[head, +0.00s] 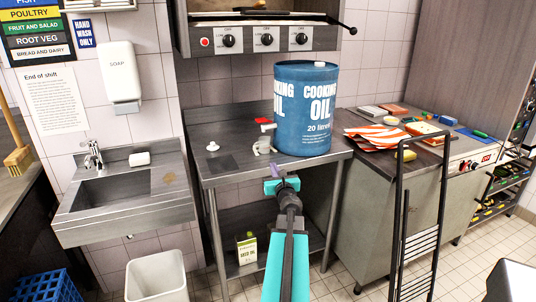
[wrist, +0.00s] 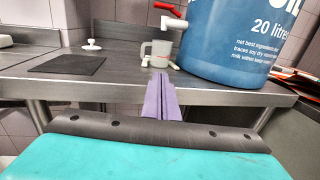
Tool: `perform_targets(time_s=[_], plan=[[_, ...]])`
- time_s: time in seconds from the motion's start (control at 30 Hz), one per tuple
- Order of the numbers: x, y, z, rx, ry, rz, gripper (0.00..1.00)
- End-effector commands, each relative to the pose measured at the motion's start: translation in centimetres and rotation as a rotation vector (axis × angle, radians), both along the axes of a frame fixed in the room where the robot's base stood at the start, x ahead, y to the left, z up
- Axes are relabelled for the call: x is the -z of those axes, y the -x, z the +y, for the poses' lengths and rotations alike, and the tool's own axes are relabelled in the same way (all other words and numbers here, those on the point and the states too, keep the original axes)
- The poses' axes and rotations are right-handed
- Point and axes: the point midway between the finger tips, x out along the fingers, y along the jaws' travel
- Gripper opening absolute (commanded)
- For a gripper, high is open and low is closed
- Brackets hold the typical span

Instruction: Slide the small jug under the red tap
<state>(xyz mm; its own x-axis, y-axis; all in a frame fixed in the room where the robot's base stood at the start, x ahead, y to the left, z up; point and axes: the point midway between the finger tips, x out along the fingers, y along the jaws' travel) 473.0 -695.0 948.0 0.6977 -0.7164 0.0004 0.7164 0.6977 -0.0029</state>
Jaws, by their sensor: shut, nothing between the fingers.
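The small jug (head: 262,146) is pale grey and stands upright on the steel table, just left of the blue drum; it also shows in the wrist view (wrist: 155,53). In the wrist view the spout appears above the jug's right side; exact alignment in depth is unclear. My gripper (head: 273,170) is shut and empty at the table's front edge, in front of the jug. Its purple fingers (wrist: 160,78) point toward the jug without visibly holding it.
The blue cooking oil drum (head: 303,110) stands right of the jug. A white knobbed disc (head: 213,146) and a dark mat (wrist: 68,65) lie to the left on the steel table (head: 230,175). A black ladder-like rack (head: 405,220) stands at front right.

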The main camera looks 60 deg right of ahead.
Motion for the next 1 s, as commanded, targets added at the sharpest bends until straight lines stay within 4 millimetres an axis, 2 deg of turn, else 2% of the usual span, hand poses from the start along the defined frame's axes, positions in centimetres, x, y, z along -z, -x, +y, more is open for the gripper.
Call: perform_targets(time_s=[0.37,1.0], plan=[[0.0,-0.6,-0.9,0.003,-0.001,-0.001,0.00],[0.0,-4.1,-4.8,0.004,-0.003,-0.001,0.00]])
